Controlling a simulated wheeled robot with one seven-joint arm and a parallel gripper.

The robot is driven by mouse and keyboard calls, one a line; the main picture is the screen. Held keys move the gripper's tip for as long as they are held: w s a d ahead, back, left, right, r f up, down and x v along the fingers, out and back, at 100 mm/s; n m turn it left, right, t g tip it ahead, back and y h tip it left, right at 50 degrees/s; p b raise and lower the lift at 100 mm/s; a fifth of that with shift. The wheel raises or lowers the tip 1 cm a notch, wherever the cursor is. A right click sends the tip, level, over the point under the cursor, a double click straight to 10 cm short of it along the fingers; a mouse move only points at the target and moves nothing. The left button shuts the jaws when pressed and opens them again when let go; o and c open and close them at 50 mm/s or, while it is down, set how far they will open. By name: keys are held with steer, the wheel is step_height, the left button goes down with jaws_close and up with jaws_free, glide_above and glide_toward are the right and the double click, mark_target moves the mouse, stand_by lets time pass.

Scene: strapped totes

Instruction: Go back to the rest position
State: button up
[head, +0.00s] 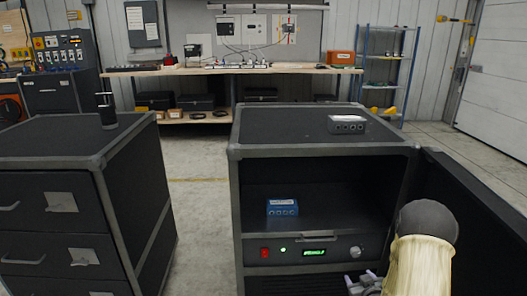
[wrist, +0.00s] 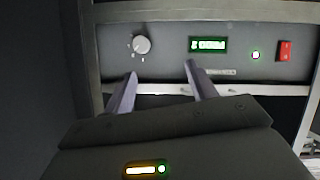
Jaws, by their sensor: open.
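My gripper (head: 365,282) is at the bottom of the head view, in front of the right cabinet (head: 234,200) and below its control panel. My pale arm link with a dark joint rises beside it. In the wrist view my gripper (wrist: 158,82) has its two fingers apart, with nothing between them. The fingers point at the panel (wrist: 165,62), which carries a knob (wrist: 142,44), a green display (wrist: 208,44), a lit green light (wrist: 255,55) and a red switch (wrist: 285,50). Whether the fingertips touch the cabinet cannot be told.
A blue box (head: 283,208) sits inside the open compartment. A grey box (head: 347,125) stands on the cabinet top. The open door (head: 480,215) is close to my arm on the right. A drawer cabinet (head: 75,150) stands left, with bare floor (head: 200,200) between.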

steer(key=s+a+r+m+g, duration=0.1)
steer(key=s+a+r+g, duration=0.4)
steer(key=s+a+r, duration=0.45)
steer(key=s+a+r+m+g, duration=0.1)
steer(key=s+a+r+g, duration=0.45)
steer(key=s, duration=0.75)
steer(key=w+p+v, duration=0.3)
steer(key=p+v, duration=1.3)
steer(key=p, duration=0.1)
steer(key=w+d+r+p+v, duration=0.1)
steer(key=w+p+v, duration=0.3)
steer(key=p+v, duration=1.3)
steer(key=shift+s+a+r+p, duration=0.2)
steer(key=shift+a+r+p, duration=0.1)
steer(key=shift+r+p, duration=0.35)
